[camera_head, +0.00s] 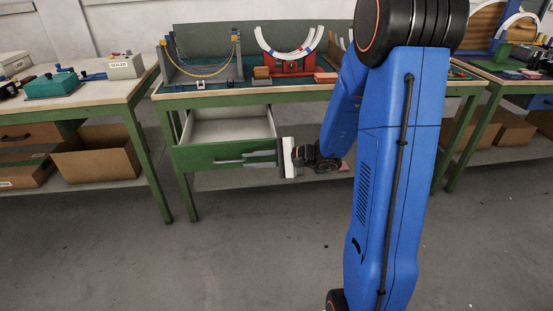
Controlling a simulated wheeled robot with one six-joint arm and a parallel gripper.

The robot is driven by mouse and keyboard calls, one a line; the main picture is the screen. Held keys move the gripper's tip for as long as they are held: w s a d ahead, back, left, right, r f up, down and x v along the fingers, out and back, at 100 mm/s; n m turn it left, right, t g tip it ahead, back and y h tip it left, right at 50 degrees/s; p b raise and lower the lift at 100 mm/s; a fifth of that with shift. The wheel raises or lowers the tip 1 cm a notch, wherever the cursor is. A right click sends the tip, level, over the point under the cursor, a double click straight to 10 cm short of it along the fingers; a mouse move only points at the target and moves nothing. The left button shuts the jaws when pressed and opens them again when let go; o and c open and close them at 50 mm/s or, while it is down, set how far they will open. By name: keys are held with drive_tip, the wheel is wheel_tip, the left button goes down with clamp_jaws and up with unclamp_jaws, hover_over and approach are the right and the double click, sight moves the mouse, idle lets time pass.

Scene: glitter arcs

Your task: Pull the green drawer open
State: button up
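The green drawer (195,158) under the middle workbench stands open, and its pale inside shows. A long grey handle (232,161) runs across its front. My gripper (279,158) is at the right end of the drawer front, close to the handle. Its fingers point left toward the handle. Whether they are apart, shut, or closed around the handle is too small to tell. My blue arm covers the right part of the bench.
The workbench top (200,95) holds a red stand with a white arc (290,60) and a chain frame (205,68). Cardboard boxes (95,152) sit on a shelf at left. The left bench leg (150,170) is near the drawer. The floor in front is clear.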

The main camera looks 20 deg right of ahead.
drive_tip(key=v, duration=0.8)
drive_tip(key=shift+s+d+r, duration=0.15)
drive_tip(key=shift+s+d, duration=0.05)
drive_tip(key=shift+d, duration=0.1)
drive_tip(key=s+a+r+n+g+h, duration=0.15)
drive_tip(key=s+a+n+g, duration=0.3)
drive_tip(key=s, duration=0.45)
drive_tip(key=s+a+n+g+h, duration=0.3)
drive_tip(key=s+a+n, duration=0.15)
drive_tip(key=s, duration=0.45)
drive_tip(key=s+d+r+n+t+h, duration=0.3)
drive_tip(key=s+d+r+n+h, duration=0.1)
drive_tip(key=s+d+h, duration=0.3)
drive_tip(key=shift+s+d+r+h, duration=0.2)
drive_tip(key=shift+s+r+h, duration=0.45)
drive_tip(key=shift+s, duration=0.5)
